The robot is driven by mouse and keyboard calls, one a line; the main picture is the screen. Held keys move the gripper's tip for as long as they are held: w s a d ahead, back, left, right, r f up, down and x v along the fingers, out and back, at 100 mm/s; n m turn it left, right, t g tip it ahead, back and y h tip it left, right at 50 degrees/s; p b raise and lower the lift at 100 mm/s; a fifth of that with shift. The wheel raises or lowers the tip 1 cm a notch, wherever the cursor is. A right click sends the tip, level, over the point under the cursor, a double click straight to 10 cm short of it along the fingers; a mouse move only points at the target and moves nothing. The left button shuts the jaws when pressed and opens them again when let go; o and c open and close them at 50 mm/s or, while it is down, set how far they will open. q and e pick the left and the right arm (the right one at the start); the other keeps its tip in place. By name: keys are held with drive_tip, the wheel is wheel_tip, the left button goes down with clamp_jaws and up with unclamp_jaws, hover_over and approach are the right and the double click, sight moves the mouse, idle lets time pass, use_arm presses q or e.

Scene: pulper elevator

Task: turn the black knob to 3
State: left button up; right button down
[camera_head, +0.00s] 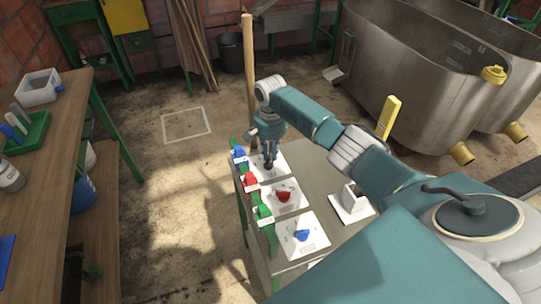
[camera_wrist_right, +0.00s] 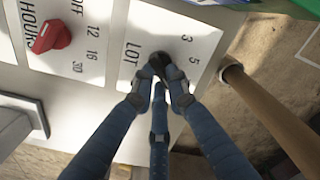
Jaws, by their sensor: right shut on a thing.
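The black knob (camera_wrist_right: 158,63) sits on a white plate (camera_wrist_right: 133,22) marked LOT, with the numbers 3 and 5 beside it in the right wrist view. My right gripper (camera_wrist_right: 163,73) is shut on the knob, its blue fingers closing around it. The fingers hide most of the knob, so I cannot tell where it points. In the head view my right gripper (camera_head: 268,160) reaches down to this far plate (camera_head: 278,172) on the table. My left gripper is not in view.
A red knob (camera_head: 284,196) and a blue knob (camera_head: 301,235) sit on nearer plates. Small blue, red and green pieces line the table's left edge. A wooden pole (camera_head: 249,75) rises close behind my right gripper. Metal tanks (camera_head: 420,80) stand at the right.

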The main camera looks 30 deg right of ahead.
drive_tip(key=shift+w+r+n+p, duration=0.1)
drive_tip(key=shift+n+p, duration=0.4)
drive_tip(key=shift+n, duration=0.7)
drive_tip(key=n, duration=0.2)
drive_tip(key=shift+w+a+n+p, duration=0.1)
drive_tip(key=shift+n+p, duration=0.25)
drive_tip(key=shift+n, duration=0.05)
drive_tip(key=n, duration=0.5)
drive_tip(key=shift+w+a+p, duration=0.1)
drive_tip(key=shift+w+p, duration=0.1)
drive_tip(key=shift+p, duration=0.15)
drive_tip(key=n, duration=0.5)
drive_tip(key=shift+w+a+n, duration=0.1)
drive_tip(key=shift+a+n, duration=0.1)
drive_tip(key=shift+n, duration=0.2)
drive_tip(key=n, duration=0.4)
drive_tip(key=shift+a+n, duration=0.2)
drive_tip(key=shift+n, duration=0.2)
drive_tip(key=c, duration=1.7)
unclamp_jaws()
